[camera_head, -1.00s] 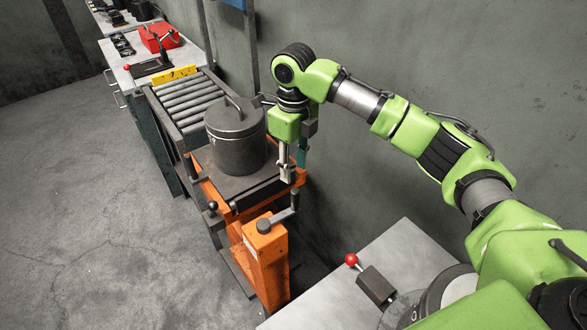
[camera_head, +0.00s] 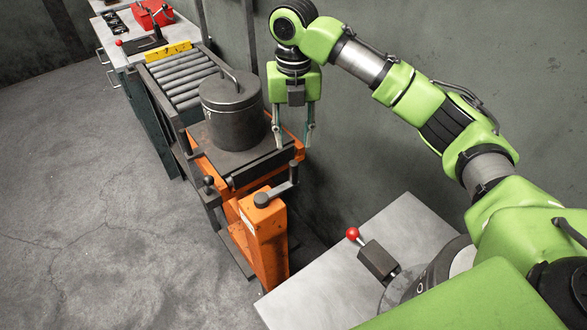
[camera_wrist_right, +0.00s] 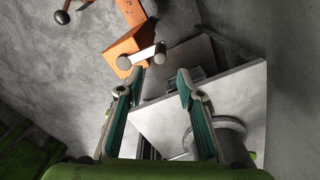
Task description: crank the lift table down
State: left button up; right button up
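The orange lift table (camera_head: 205,158) stands beside the wall, with a lidded dark grey pot (camera_head: 235,118) on its dark top. Its dark crank (camera_head: 279,190) sits on an orange post (camera_head: 265,240) at the near end, its grip pointing up. My right gripper (camera_head: 295,140) is open and empty, pointing down above and beyond the crank, apart from it. In the right wrist view the crank (camera_wrist_right: 142,56) shows just beyond my open fingertips (camera_wrist_right: 155,83), on the orange post (camera_wrist_right: 128,42). My left gripper is not in view.
A roller conveyor (camera_head: 185,80) adjoins the table's far end, with a workbench (camera_head: 120,58) behind it. A grey surface with a red-knobbed lever (camera_head: 353,234) stands at the near right. The wall is close on the right; the floor at left is clear.

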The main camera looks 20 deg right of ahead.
aim_at(294, 163)
notch_tip(294, 163, down, 11)
jog(key=shift+f+p, duration=0.2)
jog(key=shift+p, duration=0.8)
jog(key=shift+r, duration=0.1)
grip_shut()
